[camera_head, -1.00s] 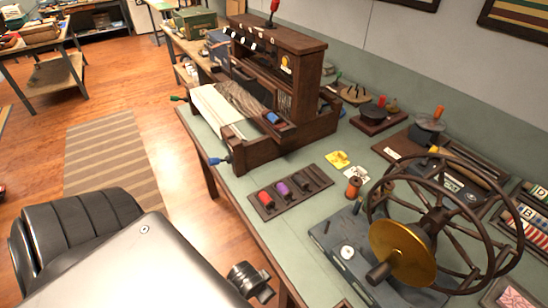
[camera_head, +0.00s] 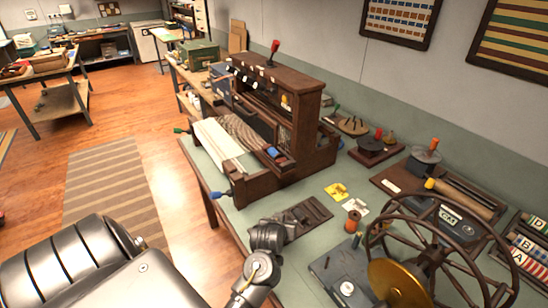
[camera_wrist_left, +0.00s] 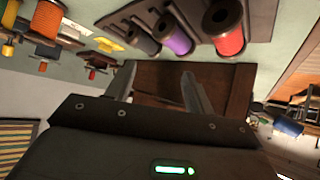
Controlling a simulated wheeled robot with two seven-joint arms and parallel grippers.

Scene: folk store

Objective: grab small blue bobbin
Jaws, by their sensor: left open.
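A small blue bobbin (camera_head: 273,152) lies on the wooden front of the loom (camera_head: 283,105) in the head view. I cannot make it out surely in the left wrist view. My left gripper (camera_wrist_left: 157,72) is open, with nothing between its two fingers. In the head view my left arm reaches over the bobbin tray (camera_head: 308,212), in front of the loom, and hides part of it. The left wrist view shows a red bobbin (camera_wrist_left: 228,36), a purple bobbin (camera_wrist_left: 176,40) and a dark bobbin (camera_wrist_left: 143,41) in that tray. My right gripper is not in view.
A blue-ended handle (camera_head: 221,194) sticks out at the loom's front left. A large spoked wheel (camera_head: 440,240) stands at the right. The green tabletop (camera_head: 300,180) is bare between loom and tray.

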